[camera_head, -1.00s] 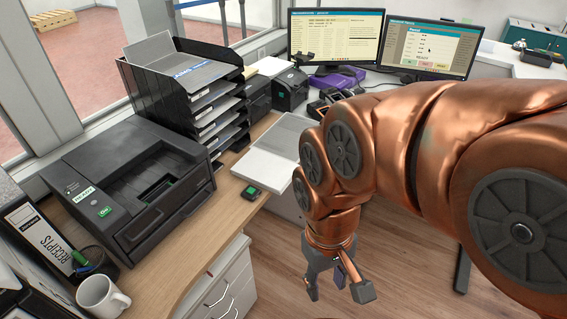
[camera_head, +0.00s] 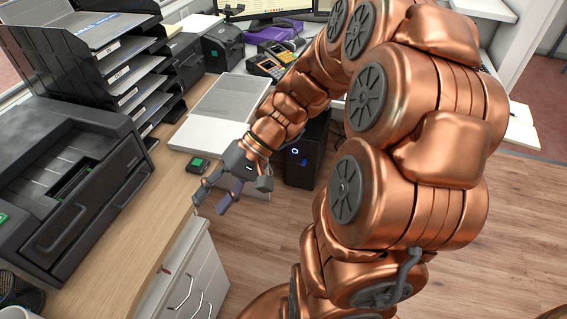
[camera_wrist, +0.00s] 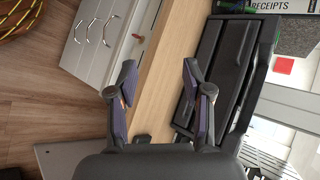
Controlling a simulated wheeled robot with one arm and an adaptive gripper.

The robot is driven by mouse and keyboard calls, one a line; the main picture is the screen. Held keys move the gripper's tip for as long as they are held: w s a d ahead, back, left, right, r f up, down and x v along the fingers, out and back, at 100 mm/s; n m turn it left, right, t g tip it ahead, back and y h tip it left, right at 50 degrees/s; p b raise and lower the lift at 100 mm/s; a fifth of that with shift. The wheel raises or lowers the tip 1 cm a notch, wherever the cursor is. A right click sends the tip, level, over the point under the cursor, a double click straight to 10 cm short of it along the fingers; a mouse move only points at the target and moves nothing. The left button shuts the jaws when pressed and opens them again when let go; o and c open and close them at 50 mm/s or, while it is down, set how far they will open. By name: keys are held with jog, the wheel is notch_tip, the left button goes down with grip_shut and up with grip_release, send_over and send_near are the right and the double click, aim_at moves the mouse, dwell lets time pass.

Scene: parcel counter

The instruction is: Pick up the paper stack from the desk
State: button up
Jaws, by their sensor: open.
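I cannot tell for sure which item is the paper stack. A flat white-and-grey slab (camera_head: 222,112) lies on the desk (camera_head: 172,185), beyond my gripper. Pale paper (camera_head: 168,31) shows behind the letter trays, partly hidden. My gripper (camera_head: 208,203) is open and empty, above the desk's front edge by the drawers. In the wrist view the two fingers (camera_wrist: 157,75) stand apart over bare wood at the desk edge, with nothing between them. A grey flat surface (camera_wrist: 65,158) shows at the lower left there.
A black printer (camera_head: 70,170) stands on the left, with black letter trays (camera_head: 120,75) behind it. A small device with a green button (camera_head: 197,165) sits near the desk edge. White drawers (camera_head: 190,280) are below. Card terminals (camera_head: 268,64) stand farther back. Open floor lies right.

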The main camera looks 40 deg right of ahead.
jog(key=w+d+f+m+t+b, duration=0.3)
jog(key=d+t, duration=0.1)
jog(key=d, duration=0.5)
jog(key=w+d+f+m+t+h+b, duration=0.1)
jog(key=w+d+f+m+t+b, duration=0.25)
jog(key=d, duration=0.55)
jog(key=w+d+f+m+t+b, duration=0.1)
jog(key=w+d+f+t+b, duration=0.25)
jog(key=d+t, duration=0.4)
jog(key=shift+w+a+f+g+b, duration=0.1)
jog(key=shift+w+a+g, duration=0.25)
jog(key=shift+w+a, duration=1)
jog(key=shift+w+a+f+g+b, duration=0.1)
jog(key=shift+w+a+g, duration=0.35)
jog(key=shift+w, duration=1.5)
jog(key=shift+w+a+g+b, duration=0.1)
jog(key=shift+w+a+g, duration=0.1)
jog(key=shift+w+a, duration=1.2)
jog(key=shift+w+d, duration=0.25)
jog(key=shift+c, duration=0.2)
jog(key=shift+r, duration=0.1)
grip_shut()
